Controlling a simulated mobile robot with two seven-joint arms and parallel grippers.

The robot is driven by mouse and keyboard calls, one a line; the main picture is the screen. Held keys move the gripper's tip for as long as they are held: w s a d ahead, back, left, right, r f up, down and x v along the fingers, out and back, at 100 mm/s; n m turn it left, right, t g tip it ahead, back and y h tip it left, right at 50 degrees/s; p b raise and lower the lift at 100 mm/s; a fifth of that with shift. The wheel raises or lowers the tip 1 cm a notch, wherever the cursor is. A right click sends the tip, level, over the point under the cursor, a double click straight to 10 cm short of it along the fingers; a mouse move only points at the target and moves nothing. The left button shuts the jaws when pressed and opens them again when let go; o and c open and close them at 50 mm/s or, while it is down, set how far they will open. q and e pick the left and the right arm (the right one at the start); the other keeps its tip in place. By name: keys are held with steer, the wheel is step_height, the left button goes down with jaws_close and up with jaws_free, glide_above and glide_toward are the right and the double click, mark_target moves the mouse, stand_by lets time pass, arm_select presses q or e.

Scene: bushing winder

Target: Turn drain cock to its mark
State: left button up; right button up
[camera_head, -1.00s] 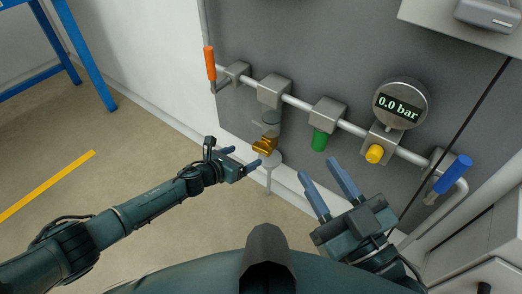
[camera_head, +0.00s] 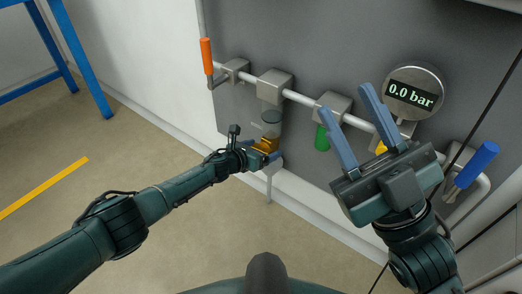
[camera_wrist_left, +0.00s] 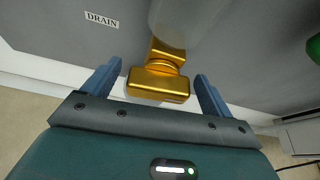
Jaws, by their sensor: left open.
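The drain cock is a gold-coloured handle (camera_head: 265,145) under a clear bowl (camera_head: 271,123) on the pipe line. It also shows in the left wrist view (camera_wrist_left: 160,82), below a "DRAIN" label (camera_wrist_left: 102,20). My left gripper (camera_head: 268,156) is at the cock, open, with one blue finger on each side of the gold handle and gaps visible between. A mark on the cock cannot be made out. My right gripper (camera_head: 350,125) is open and empty, in front of the panel to the right, its fingers pointing up.
The pipe carries an orange lever (camera_head: 206,57), a green knob (camera_head: 322,138), a yellow knob (camera_head: 381,147) partly hidden by my right gripper, a gauge reading 0.0 bar (camera_head: 412,93), and a blue lever (camera_head: 477,164). A pale funnel-like drain (camera_head: 268,180) stands below the cock.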

arm_select(q)
steer(key=c, duration=1)
steer(key=shift+w+a+n+g+h, duration=0.15)
steer(key=shift+n+g+h, duration=0.35)
steer(key=shift+n, duration=0.7)
steer(key=shift+n+h, duration=0.3)
steer(key=o, duration=1)
steer(key=shift+s, duration=0.2)
